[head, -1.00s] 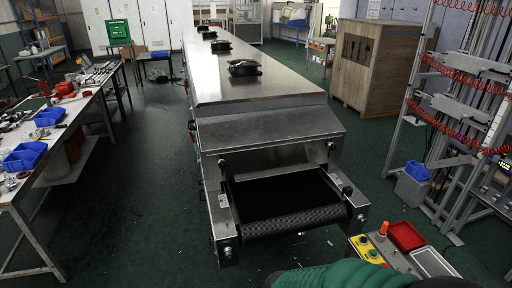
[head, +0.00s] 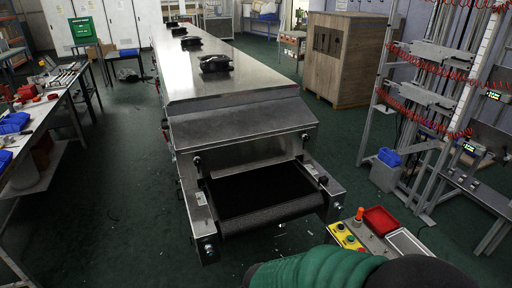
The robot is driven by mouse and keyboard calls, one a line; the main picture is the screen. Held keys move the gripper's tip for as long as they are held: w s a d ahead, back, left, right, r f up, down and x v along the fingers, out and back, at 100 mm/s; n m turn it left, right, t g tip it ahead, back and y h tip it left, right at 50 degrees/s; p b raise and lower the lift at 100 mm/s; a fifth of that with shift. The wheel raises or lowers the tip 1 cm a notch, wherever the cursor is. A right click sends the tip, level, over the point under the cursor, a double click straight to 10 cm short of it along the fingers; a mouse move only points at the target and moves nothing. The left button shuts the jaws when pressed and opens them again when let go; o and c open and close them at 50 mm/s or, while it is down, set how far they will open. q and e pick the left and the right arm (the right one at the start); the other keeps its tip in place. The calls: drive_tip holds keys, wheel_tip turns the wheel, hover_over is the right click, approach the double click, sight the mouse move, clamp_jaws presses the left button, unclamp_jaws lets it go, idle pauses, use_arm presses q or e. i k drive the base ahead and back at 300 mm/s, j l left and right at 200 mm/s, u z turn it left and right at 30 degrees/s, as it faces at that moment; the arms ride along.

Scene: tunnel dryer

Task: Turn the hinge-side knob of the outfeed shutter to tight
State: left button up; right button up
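The tunnel dryer (head: 240,75) is a long metal housing with its outfeed end facing me. A sloped metal shutter (head: 243,125) spans that end above the black outfeed belt (head: 260,192). Two small dark knobs show below the shutter's lower corners: a left knob (head: 196,161) and a right knob (head: 305,138). I cannot tell which is hinge-side or how tight either one is. A green-sleeved part of my arm with a dark end crosses the bottom right of the picture. Neither gripper is in view.
A control box (head: 347,237) with an orange lamp and a red tray (head: 380,220) stands right of the belt. A workbench (head: 40,115) is at left, a metal rack (head: 430,120) at right, a wooden crate (head: 342,60) behind. Green floor is clear left of the dryer.

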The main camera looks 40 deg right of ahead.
sight(306, 138)
drive_tip(key=i+l+z, duration=0.1)
drive_tip(key=i+l, duration=0.5)
drive_tip(key=l, duration=0.2)
drive_tip(key=i+l+z, duration=0.1)
drive_tip(key=i+l, duration=0.5)
drive_tip(key=l, duration=0.15)
